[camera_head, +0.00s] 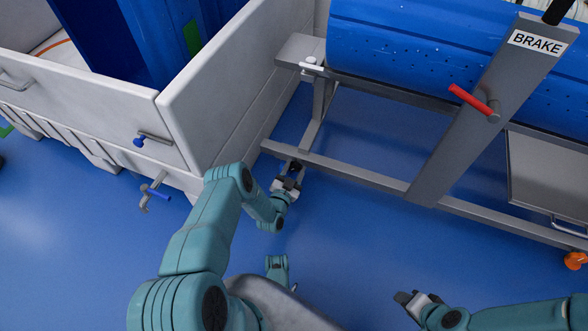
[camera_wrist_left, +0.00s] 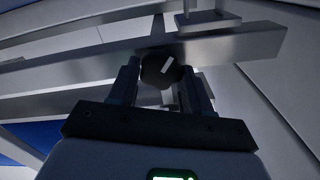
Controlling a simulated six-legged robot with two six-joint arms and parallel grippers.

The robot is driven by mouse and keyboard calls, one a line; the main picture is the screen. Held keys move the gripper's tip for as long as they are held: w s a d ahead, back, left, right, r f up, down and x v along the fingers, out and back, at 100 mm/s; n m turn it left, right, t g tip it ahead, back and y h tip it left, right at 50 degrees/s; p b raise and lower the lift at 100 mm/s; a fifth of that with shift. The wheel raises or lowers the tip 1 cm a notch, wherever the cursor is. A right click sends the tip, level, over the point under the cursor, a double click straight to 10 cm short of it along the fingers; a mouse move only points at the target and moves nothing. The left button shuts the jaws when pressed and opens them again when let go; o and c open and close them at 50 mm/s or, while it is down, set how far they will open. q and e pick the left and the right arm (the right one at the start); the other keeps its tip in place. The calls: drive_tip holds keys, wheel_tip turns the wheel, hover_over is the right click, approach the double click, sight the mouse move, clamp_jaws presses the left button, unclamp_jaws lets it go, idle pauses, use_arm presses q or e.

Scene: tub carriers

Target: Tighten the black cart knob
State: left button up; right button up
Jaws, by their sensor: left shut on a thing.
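The black cart knob (camera_wrist_left: 155,72) is round, with a pale line on its face that slants up to the right. In the left wrist view it sits between the two fingers of my left gripper (camera_wrist_left: 161,84), at the grey cart frame bar (camera_wrist_left: 225,45). In the head view my left gripper (camera_head: 292,172) reaches the left end of the cart's low frame bar, and its fingers largely hide the knob there. My left gripper is shut on the knob. My right gripper (camera_head: 404,298) is low on the right, above the blue floor and away from the cart; its finger gap is unclear.
The grey cart (camera_head: 345,172) carries a large blue tub (camera_head: 420,45). A post has a BRAKE label (camera_head: 536,44) and a red handle (camera_head: 472,100). An orange knob (camera_head: 575,261) is at far right. A pale tub carrier (camera_head: 215,90) stands close on the left. Blue floor is clear between the arms.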

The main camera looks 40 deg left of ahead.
use_arm(q)
drive_tip(key=m, duration=0.6)
drive_tip(key=m+p, duration=0.1)
drive_tip(key=m, duration=0.5)
drive_tip(key=m+p, duration=0.1)
drive_tip(key=m, duration=0.5)
drive_tip(key=shift+w+d+f, duration=0.15)
drive_tip(key=shift+w+f, duration=0.05)
drive_tip(key=shift+f, duration=0.05)
use_arm(e)
drive_tip(key=shift+s+a+r+g, duration=0.15)
drive_tip(key=shift+s+r+g, duration=0.15)
drive_tip(key=shift+s+r, duration=0.6)
use_arm(q)
drive_tip(key=shift+m, duration=0.3)
use_arm(e)
drive_tip(key=shift+w+r, duration=0.1)
drive_tip(key=shift+r, duration=0.05)
use_arm(q)
drive_tip(key=o, duration=1.1)
drive_tip(key=shift+c, duration=0.2)
drive_tip(key=shift+s+f, duration=0.15)
drive_tip(key=shift+s, duration=0.05)
